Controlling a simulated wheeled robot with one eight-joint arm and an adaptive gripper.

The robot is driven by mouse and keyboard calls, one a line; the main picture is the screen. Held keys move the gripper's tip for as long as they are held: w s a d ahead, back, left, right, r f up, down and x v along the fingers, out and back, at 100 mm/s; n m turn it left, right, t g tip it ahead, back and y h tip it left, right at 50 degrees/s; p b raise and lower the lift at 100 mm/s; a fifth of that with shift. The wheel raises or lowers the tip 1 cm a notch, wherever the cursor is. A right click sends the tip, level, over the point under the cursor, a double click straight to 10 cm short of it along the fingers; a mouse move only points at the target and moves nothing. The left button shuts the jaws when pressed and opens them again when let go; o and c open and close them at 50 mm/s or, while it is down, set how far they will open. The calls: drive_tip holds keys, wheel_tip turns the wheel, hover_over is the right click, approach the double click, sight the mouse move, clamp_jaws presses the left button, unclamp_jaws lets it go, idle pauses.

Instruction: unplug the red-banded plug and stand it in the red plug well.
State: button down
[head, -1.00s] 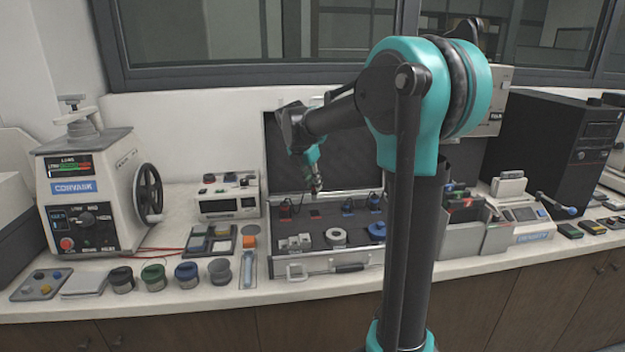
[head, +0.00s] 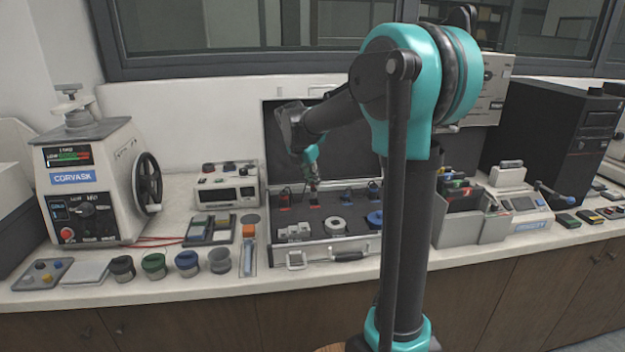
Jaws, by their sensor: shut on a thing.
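An open case (head: 322,253) stands on the bench, its dark foam inside holding small red and blue parts. My gripper (head: 314,184) is over the back part of the foam, pointing down. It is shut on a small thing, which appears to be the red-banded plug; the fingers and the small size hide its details. Another red part (head: 284,200) sits to the left.
A white ring (head: 335,226) and a blue reel (head: 375,219) lie in front. The raised case lid (head: 345,130) is behind, and a grey bin (head: 460,228) stands to the right.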

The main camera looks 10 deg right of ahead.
sight(312, 190)
drive_tip(key=shift+f, duration=1.2)
idle(0.5)
drive_tip(key=shift+f, duration=0.35)
drive_tip(key=shift+f, duration=0.8)
idle(0.3)
drive_tip(key=c, duration=0.8)
unclamp_jaws()
drive_tip(key=shift+r, duration=3.75)
drive_tip(key=shift+s, duration=0.1)
